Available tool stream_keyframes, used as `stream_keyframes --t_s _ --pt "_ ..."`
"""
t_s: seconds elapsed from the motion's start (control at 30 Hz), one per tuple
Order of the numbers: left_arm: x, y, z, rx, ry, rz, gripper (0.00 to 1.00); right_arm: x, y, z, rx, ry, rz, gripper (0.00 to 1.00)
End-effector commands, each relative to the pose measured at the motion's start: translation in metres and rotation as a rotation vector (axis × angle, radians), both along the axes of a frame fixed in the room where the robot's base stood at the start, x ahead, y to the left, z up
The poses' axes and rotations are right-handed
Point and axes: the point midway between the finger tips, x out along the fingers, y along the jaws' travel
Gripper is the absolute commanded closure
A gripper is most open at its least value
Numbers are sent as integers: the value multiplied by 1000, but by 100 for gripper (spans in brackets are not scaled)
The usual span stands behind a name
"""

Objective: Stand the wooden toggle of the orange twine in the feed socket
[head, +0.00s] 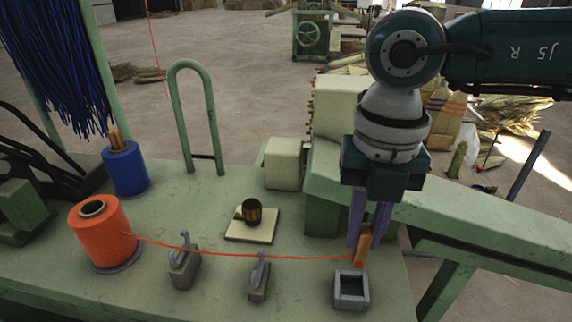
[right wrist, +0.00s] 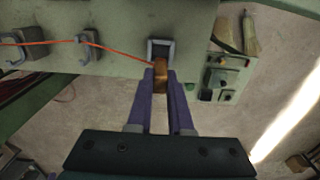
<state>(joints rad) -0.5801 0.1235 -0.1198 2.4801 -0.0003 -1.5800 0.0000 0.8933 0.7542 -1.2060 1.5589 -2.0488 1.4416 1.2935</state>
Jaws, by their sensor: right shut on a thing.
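The wooden toggle (head: 362,250) is at the end of the orange twine (head: 215,252), which runs from the orange spool (head: 97,232). My right gripper (head: 368,235) is shut on the toggle and holds it roughly upright, slightly tilted, at the back of the feed socket (head: 350,291) in the head view. The socket is a small grey square frame, open and empty. In the right wrist view the toggle (right wrist: 160,72) sits between the purple fingers, near the socket (right wrist: 160,48). I cannot tell its exact height above the table. My left gripper is not in view.
Two grey guides (head: 183,268) and (head: 259,280) stand along the twine's line. A cream plate (head: 252,232) with a dark brass cup (head: 252,212) lies behind. A blue spool (head: 125,168), a green hoop (head: 198,120) and a cream block (head: 283,163) stand farther back.

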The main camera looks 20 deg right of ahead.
Motion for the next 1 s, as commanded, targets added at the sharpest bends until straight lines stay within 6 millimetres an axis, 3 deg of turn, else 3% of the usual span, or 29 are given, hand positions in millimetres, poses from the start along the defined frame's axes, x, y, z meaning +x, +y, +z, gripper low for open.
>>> stream_keyframes --t_s 0.7,1.0 --pt "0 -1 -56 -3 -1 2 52 0 0 -67 1 1 -1 100" --pt "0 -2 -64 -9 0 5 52 0 0 -75 0 0 -1 100"
